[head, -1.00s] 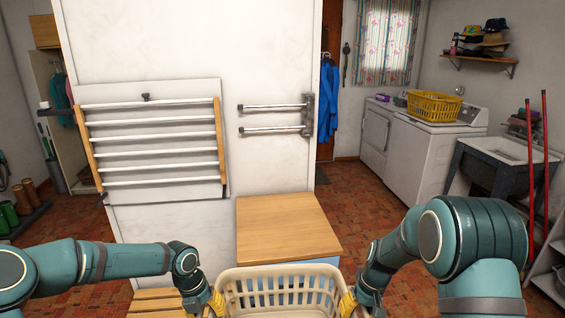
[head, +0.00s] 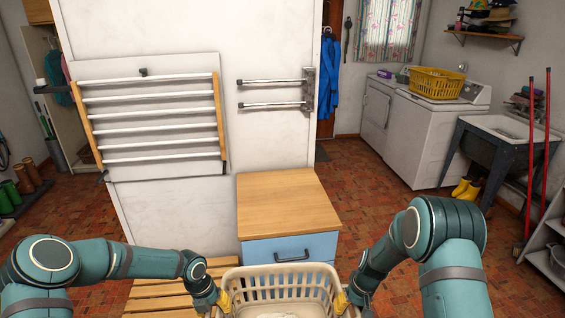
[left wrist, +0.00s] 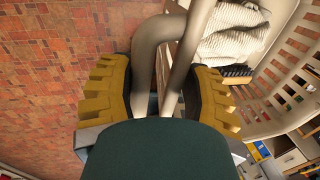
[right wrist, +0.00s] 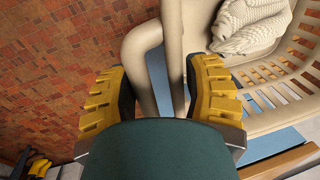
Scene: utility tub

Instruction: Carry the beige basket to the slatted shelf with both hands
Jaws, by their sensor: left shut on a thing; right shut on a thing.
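The beige basket (head: 281,276) is at the bottom middle of the head view, with a pale knitted cloth (right wrist: 248,25) inside it. My left gripper (head: 222,300) is shut on the basket's left handle (left wrist: 158,60). My right gripper (head: 343,299) is shut on its right handle (right wrist: 145,60). The slatted shelf (head: 180,288), a low surface of wooden slats, is at the lower left, beside and partly behind the basket and my left arm. The basket's lower part is cut off by the head view's bottom edge.
A blue cabinet with a wooden top (head: 288,205) stands just beyond the basket. A wall-mounted drying rack (head: 152,118) hangs above the slatted shelf. A washer with a yellow basket (head: 437,83) and a sink (head: 500,135) are at the right. Open brick floor lies right of the cabinet.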

